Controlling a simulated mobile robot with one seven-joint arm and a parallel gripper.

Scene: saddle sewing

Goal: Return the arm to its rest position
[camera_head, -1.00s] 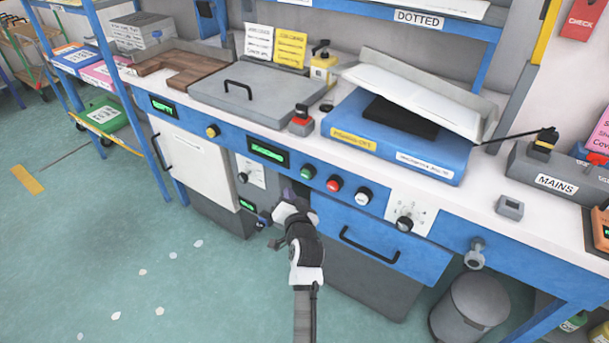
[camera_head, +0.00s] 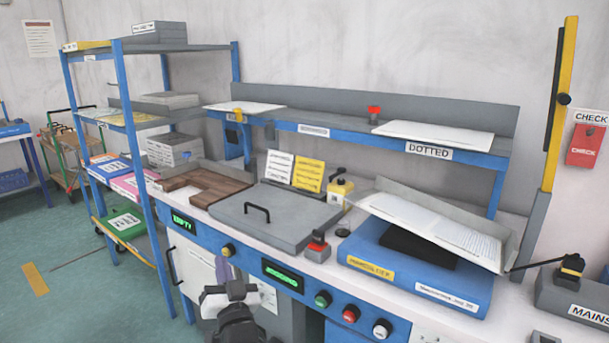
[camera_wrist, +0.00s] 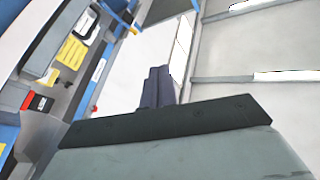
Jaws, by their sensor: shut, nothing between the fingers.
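My gripper (camera_head: 228,293) shows at the lower middle of the head view, in front of the workbench's blue front panel. Its dark fingers are together in the wrist view (camera_wrist: 158,86), with nothing held between them. The gripper stands apart from the things on the bench top. Most of my arm is below the picture's edge.
The workbench carries a grey lidded plate (camera_head: 275,222), a red push button (camera_head: 318,243) and a blue box (camera_head: 420,270) with an open white booklet. A blue shelf rack (camera_head: 150,200) stands at left.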

